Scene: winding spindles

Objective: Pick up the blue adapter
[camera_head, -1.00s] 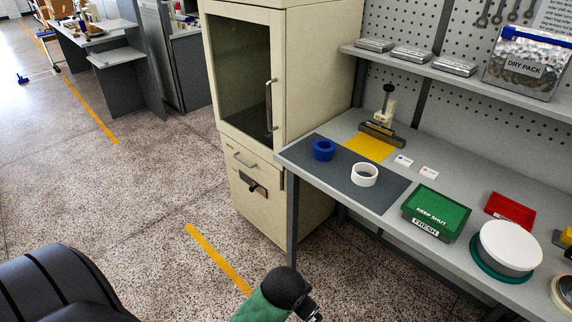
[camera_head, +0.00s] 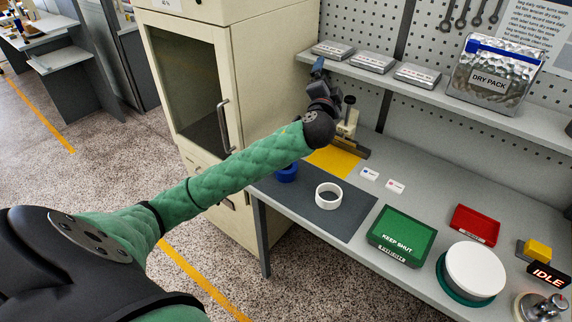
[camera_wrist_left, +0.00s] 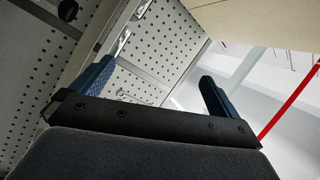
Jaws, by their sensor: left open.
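The blue adapter (camera_head: 287,172) is a short ring on the dark grey mat (camera_head: 345,222), at the mat's left end in the head view. My left forearm passes over it and hides its upper part. A white ring (camera_head: 328,196) lies on the mat to its right. My left gripper (camera_head: 318,68) is raised above the bench, beyond the adapter, pointing up. In the left wrist view its two blue fingers (camera_wrist_left: 160,85) are spread with nothing between them. The adapter does not show in that view. My right gripper is not in view.
A beige cabinet (camera_head: 190,90) stands left of the bench. A small press (camera_head: 347,130) stands behind the yellow patch (camera_head: 332,160), close to my left wrist. A shelf (camera_head: 440,92) with metal boxes runs above. A green box (camera_head: 401,236) and red tray (camera_head: 475,225) lie to the right.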

